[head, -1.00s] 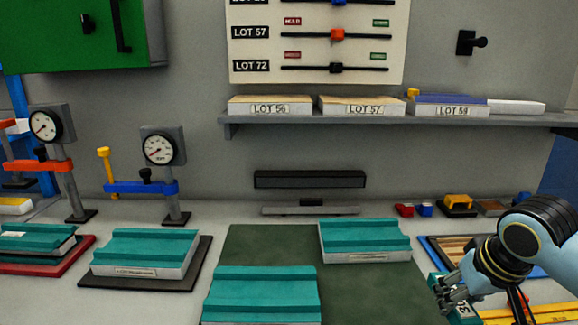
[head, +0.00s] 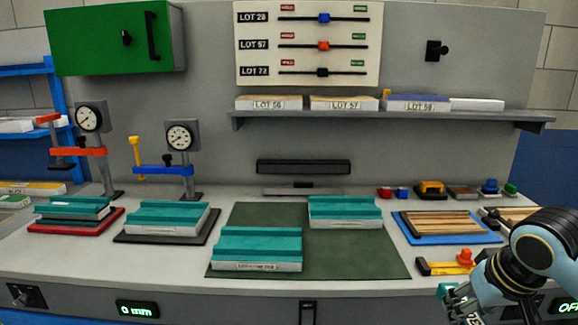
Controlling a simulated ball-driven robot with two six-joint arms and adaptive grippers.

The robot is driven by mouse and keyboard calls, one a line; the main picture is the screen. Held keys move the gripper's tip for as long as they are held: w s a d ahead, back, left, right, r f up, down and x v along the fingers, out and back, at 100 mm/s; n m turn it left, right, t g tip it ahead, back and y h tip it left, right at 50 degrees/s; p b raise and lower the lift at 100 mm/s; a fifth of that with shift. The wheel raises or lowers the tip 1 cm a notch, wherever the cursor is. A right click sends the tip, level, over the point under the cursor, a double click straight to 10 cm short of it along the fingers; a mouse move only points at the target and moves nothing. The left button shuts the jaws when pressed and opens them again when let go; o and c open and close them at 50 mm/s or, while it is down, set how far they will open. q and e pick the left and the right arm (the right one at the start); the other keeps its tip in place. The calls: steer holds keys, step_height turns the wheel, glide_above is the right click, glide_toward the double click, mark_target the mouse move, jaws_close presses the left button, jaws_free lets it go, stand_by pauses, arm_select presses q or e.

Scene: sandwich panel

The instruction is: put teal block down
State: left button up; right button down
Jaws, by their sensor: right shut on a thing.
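My right gripper (head: 462,304) is at the lower right, in front of the bench's front edge, shut on a small teal block (head: 446,289). Only part of the block shows; the fingers and the frame edge hide the rest. It has a white face with dark marks, too small to read. My left gripper is out of view.
Two teal-topped panels lie on the green mat (head: 377,260). More stand on a black plate (head: 135,239) and a red plate (head: 60,228) at left, beside dial gauges. A blue tray (head: 418,238) of wood strips and a yellow tool (head: 440,268) lie right. Bare bench shows front left.

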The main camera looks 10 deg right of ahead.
arm_select(q)
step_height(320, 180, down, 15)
steer(key=b, duration=1.4)
steer(key=shift+b, duration=0.35)
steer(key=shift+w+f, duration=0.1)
